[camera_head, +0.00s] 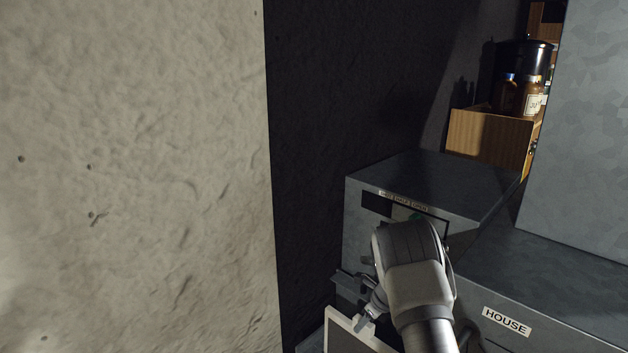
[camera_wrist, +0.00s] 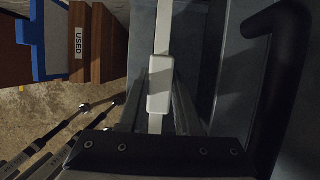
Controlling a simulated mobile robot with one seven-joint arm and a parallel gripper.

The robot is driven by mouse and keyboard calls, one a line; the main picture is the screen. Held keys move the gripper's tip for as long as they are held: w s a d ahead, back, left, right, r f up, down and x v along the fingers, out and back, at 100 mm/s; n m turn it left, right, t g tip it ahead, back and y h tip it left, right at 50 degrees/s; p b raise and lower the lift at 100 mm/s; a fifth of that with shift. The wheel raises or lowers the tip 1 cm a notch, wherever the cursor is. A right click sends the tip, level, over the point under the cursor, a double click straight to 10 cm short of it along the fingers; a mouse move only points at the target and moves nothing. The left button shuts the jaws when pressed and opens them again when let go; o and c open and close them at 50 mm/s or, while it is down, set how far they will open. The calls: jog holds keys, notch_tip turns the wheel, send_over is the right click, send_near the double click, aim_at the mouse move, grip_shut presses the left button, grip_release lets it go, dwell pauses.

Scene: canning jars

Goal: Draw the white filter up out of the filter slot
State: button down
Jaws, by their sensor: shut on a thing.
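The white filter (camera_head: 340,318) is a pale frame around a dark panel, at the bottom edge of the head view. Its lower part is cut off. In the wrist view I see it edge-on as a white strip with a wider tab (camera_wrist: 160,84). My gripper (camera_head: 367,321) is shut on the filter's top edge at this tab, and the wrist view (camera_wrist: 158,108) shows a finger on either side. The filter slot is not clearly visible, so I cannot tell how much of the filter is inside it.
A dark metal cabinet (camera_head: 360,222) stands behind my arm. A grey metal housing labelled HOUSE (camera_head: 507,321) lies to the right. A pale rough wall (camera_head: 135,180) fills the left. The wrist view shows a brown box labelled USED (camera_wrist: 104,45) and a dark curved handle (camera_wrist: 290,70).

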notch_tip(320, 180, up, 11)
dwell(1.8)
jog(key=shift+r, duration=0.1)
